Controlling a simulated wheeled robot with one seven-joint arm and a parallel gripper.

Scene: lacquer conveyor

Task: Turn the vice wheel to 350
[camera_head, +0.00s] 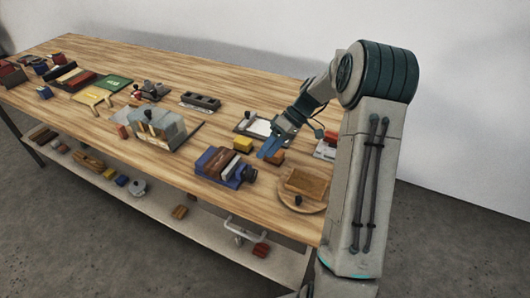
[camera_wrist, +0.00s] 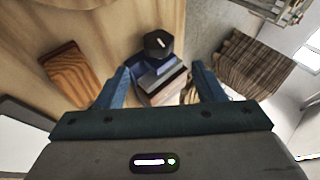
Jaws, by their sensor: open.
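The vice (camera_head: 215,161) is a blue body with brown wooden blocks in it, near the table's front edge. Its dark wheel (camera_head: 249,174) sits at its right end. In the wrist view the wheel (camera_wrist: 158,43) is a black knob with a short white mark on top, at the far end of the blue vice (camera_wrist: 160,72). Any scale numbers are too small to read. My gripper (camera_head: 266,153) has blue fingers, open and empty, above and behind the wheel. In the wrist view the vice and wheel lie between and beyond the open fingers (camera_wrist: 160,68), apart from them.
A wooden block (camera_head: 306,183) lies on a round board (camera_head: 288,198) right of the vice. A yellow block (camera_head: 243,144) stands behind the vice. A grey-and-clear box (camera_head: 160,132) is to the left. A lower shelf (camera_head: 205,226) holds loose items.

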